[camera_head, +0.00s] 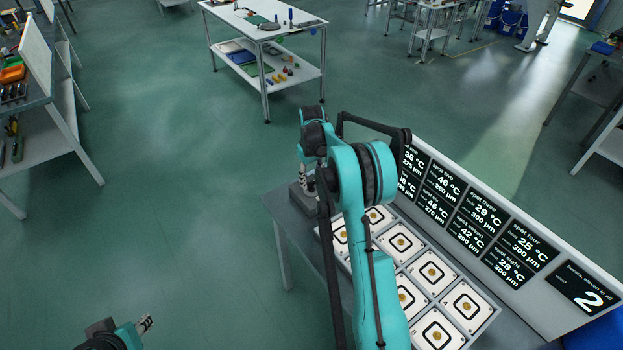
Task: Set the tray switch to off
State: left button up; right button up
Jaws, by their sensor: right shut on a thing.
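A white tray (484,322) with several square spots, each with a gold-coloured centre, lies on the grey table (283,215). A small grey box (299,200), which looks like the tray switch's housing, stands at the table's far left corner. My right gripper (307,188) points down at this box and is shut on the switch there. The switch's lever and its position are hidden by the gripper and too small to tell. My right arm covers part of the tray. My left gripper (146,323) is over the floor at bottom left, far from the table; its jaws are unclear.
A display panel (478,222) with black spot readouts and a large "2" stands along the table's right side, close to my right arm. A white workbench (262,30) is at the back and a shelf (62,112) at left. The floor between is clear.

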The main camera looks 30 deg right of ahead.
aim_at(311, 182)
jog(key=o, duration=1.2)
jog(key=shift+c, duration=0.2)
notch_tip(311, 182, up, 12)
